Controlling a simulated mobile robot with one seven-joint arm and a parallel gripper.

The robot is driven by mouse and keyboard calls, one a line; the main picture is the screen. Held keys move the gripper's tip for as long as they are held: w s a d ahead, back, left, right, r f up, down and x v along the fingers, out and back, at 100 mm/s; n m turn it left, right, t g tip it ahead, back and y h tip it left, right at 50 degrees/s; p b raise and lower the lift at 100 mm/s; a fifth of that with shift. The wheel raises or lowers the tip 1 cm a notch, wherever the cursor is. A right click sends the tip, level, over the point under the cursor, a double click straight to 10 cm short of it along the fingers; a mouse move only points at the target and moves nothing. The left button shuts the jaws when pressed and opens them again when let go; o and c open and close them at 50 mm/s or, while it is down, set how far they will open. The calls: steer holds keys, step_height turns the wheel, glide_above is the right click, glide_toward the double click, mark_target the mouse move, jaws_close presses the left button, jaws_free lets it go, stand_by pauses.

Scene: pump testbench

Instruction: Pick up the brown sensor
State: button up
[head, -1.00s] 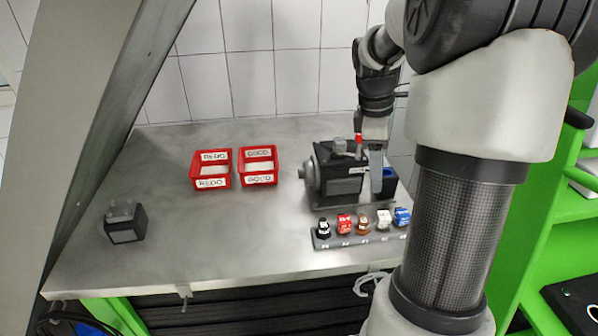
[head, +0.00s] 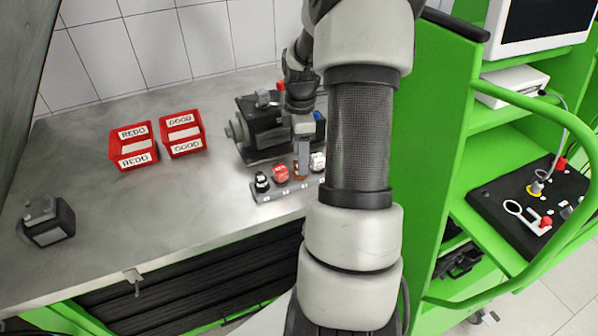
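The brown sensor (head: 298,171) stands in a grey rack (head: 268,195) at the front of the steel table, between the red sensor (head: 281,173) and the white sensor (head: 318,161). Only a small part of it shows. My gripper (head: 303,170) points down over the brown sensor, with its fingers in front of it. Only one finger shows clearly, so I cannot tell whether it is open or shut, nor whether it touches the sensor.
The black sensor (head: 262,182) is at the rack's left end. A dark pump (head: 262,130) stands behind the rack. Two red bins (head: 133,158) and a dark box (head: 47,222) are further left. A green shelf frame (head: 425,130) is at the right. The table's middle is clear.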

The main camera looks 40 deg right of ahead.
steer(key=f, duration=0.3)
steer(key=w+f, duration=0.1)
steer(key=f, duration=0.1)
steer(key=shift+a+f, duration=0.1)
steer(key=shift+s, duration=0.1)
steer(key=c, duration=0.8)
